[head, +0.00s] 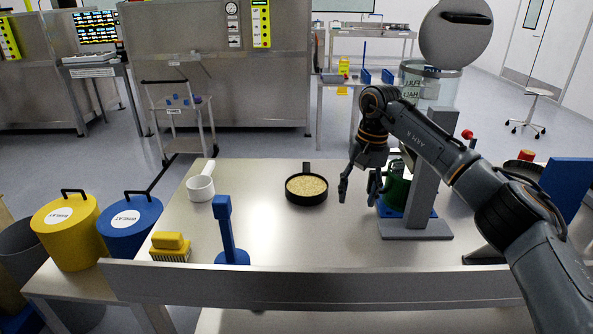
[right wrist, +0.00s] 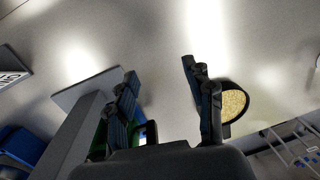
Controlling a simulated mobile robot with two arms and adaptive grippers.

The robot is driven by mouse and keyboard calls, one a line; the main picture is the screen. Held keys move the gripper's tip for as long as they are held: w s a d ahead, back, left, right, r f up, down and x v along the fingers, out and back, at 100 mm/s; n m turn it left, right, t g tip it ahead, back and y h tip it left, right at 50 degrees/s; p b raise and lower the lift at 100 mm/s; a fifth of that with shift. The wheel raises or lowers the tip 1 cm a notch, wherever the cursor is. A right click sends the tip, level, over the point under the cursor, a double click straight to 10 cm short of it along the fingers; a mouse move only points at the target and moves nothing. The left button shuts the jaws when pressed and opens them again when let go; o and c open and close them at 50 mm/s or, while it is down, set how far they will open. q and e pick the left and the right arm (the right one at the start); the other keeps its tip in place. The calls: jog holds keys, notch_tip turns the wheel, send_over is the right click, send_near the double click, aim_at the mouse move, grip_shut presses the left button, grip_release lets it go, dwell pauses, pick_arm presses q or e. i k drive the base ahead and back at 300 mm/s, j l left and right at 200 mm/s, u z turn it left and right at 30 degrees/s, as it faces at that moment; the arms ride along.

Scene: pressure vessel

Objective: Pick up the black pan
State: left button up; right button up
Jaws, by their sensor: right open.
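The black pan (head: 306,201) stands on the steel table in the middle of the head view, filled with tan grains, its short handle pointing away. My right gripper (head: 358,199) is open and empty, with its fingers pointing down, to the right of the pan and apart from it. In the right wrist view the open fingers (right wrist: 158,68) show with bare table between their tips. The pan (right wrist: 247,112) is partly hidden there behind the right-hand finger. My left gripper is in neither view.
A grey stand (head: 430,180) with a green container (head: 396,192) is close to the right of my gripper. A white pot (head: 200,188), blue upright holder (head: 226,235) and yellow brush (head: 170,246) are on the left. Table is clear around the pan.

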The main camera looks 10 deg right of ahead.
aim_at(306, 188)
jog(key=i+j, duration=0.15)
jog(key=i, duration=0.45)
jog(key=i+j, duration=0.1)
jog(key=i, duration=0.45)
